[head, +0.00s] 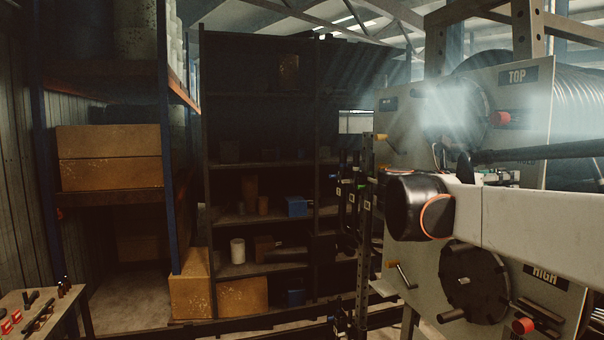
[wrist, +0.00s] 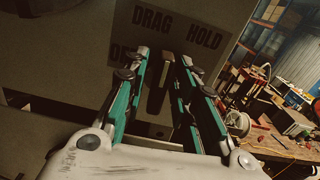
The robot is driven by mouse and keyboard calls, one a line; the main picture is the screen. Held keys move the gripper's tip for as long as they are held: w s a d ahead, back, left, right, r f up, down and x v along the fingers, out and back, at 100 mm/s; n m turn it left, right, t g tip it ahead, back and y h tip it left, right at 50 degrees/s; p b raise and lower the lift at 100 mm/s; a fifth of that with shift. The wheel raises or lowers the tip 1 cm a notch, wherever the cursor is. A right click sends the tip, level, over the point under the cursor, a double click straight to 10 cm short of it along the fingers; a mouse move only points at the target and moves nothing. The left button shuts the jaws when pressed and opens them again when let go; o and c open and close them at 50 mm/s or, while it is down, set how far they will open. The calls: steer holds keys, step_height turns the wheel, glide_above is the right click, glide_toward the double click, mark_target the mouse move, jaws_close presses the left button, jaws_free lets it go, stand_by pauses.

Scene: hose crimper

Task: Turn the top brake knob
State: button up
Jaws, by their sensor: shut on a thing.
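In the wrist view, my gripper (wrist: 164,60) reaches up to a panel with a label (wrist: 177,32) reading DRAG and HOLD, partly hidden by the fingers. Its two teal-padded fingers are shut on the brake knob (wrist: 157,92), a narrow dark piece between them, in deep shade. In the head view, the upper reel station carries a TOP sign (head: 517,76) and a red-ended handle (head: 500,119). My white arm crosses in front of the panel there, and I cannot make out the gripper's grip on the knob behind it.
A lower station has a HIGH sign (head: 545,273), a dark round hub (head: 474,282) and a red knob (head: 523,326). A dark shelf (head: 262,165) and a rack with boxes (head: 108,157) stand left. A workbench with tools (head: 40,312) is at lower left.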

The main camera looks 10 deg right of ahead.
steer(key=m, duration=0.3)
steer(key=shift+s+a+r+b, duration=0.1)
steer(key=shift+s+a+b, duration=0.05)
steer(key=shift+s+b, duration=0.2)
steer(key=shift+r+m+b, duration=0.1)
steer(key=shift+m+b, duration=0.2)
steer(key=shift+m, duration=1.4)
steer(key=o, duration=0.8)
steer(key=shift+w, duration=0.1)
steer(key=shift+c, duration=0.2)
steer(key=shift+w+f, duration=0.1)
steer(key=shift+f, duration=0.1)
